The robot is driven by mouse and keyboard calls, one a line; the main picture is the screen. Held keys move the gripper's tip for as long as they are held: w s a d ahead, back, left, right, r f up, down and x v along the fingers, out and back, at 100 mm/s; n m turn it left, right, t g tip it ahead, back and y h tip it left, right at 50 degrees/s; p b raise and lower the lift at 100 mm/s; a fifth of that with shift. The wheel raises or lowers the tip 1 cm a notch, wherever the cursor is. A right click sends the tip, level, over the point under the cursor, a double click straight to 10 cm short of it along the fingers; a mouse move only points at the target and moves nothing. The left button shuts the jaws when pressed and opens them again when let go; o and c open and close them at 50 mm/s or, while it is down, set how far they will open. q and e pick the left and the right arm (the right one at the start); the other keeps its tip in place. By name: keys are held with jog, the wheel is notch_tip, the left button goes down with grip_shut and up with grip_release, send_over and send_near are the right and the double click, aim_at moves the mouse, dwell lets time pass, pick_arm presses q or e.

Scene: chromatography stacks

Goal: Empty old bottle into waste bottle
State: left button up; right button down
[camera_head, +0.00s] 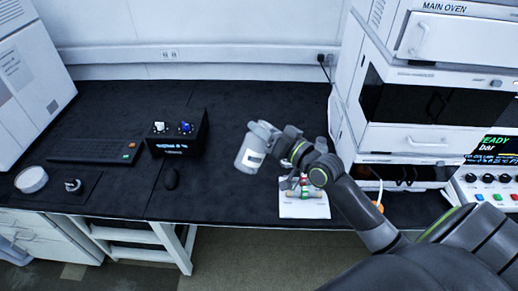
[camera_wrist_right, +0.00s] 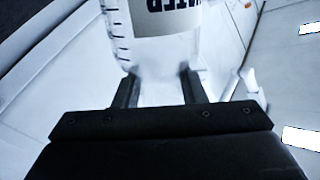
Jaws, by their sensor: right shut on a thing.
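A whitish bottle (camera_head: 250,157) with a pale label is held above the dark bench in the head view, leaning a little. In the right wrist view the bottle (camera_wrist_right: 125,45) is clear, with dark graduation marks and a label whose partly cut-off lettering appears upside down. My right gripper (camera_head: 273,142) is shut on this bottle; its two fingers (camera_wrist_right: 160,88) are on either side of it in the wrist view. I cannot tell whether it contains liquid. I cannot identify a separate waste bottle. My left gripper is out of view.
A white mat (camera_head: 303,208) with small red and green items lies below my right arm. A black box (camera_head: 177,133) with two small items on top stands left of the bottle. The oven stack (camera_head: 420,90) is at right. A white round dish (camera_head: 31,180) sits far left.

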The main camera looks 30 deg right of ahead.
jog(key=w+d+r+n+h+p, duration=0.2)
jog(key=w+d+r+n+h, duration=0.1)
jog(key=w+d+r, duration=0.4)
notch_tip(320, 180, up, 4)
jog(key=shift+w+d+r+h+p, duration=0.1)
jog(key=shift+w+d+h+p, duration=0.25)
jog(key=shift+d+h, duration=0.7)
jog(key=shift+d, duration=0.15)
